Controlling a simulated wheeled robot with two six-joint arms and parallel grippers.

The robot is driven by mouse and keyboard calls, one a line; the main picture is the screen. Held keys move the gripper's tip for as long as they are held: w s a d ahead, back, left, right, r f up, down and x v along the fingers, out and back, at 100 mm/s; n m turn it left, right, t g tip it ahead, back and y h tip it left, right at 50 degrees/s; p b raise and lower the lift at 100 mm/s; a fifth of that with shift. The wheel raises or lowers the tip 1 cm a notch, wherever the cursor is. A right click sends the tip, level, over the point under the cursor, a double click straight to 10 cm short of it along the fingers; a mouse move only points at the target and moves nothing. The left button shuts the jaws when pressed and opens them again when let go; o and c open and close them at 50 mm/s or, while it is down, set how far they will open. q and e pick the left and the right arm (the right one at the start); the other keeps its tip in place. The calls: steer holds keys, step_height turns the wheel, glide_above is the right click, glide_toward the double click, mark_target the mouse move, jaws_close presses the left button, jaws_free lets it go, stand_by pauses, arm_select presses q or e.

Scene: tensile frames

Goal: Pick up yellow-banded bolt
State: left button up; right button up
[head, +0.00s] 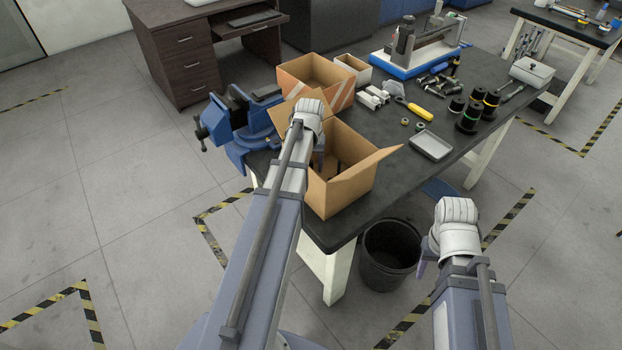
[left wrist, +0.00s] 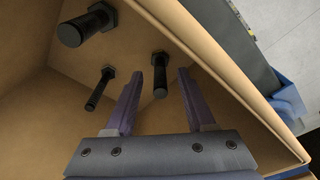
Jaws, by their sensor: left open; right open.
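Inside an open cardboard box (head: 340,190), the left wrist view shows three black bolts: a thick one (left wrist: 88,26), a thin one (left wrist: 98,90) and a middle one (left wrist: 160,66). I see no yellow band on any of them. My left gripper (left wrist: 161,84) is open and reaches into the box, its fingers apart on either side of the middle bolt; I cannot tell whether they touch it. In the head view my left arm hides part of the box. My right gripper (head: 423,268) is open and empty, low beside the table, its fingers mostly hidden.
On the dark table (head: 400,150), black pieces with coloured bands (head: 468,118) stand near a grey tray (head: 431,146) and a yellow-handled tool (head: 414,109). A second box (head: 316,72) and a blue vise (head: 232,120) stand near the first box. A black bin (head: 389,257) is on the floor.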

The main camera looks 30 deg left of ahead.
arm_select(q)
steer(key=shift+f, duration=0.55)
steer(key=shift+r, duration=0.1)
jaws_close()
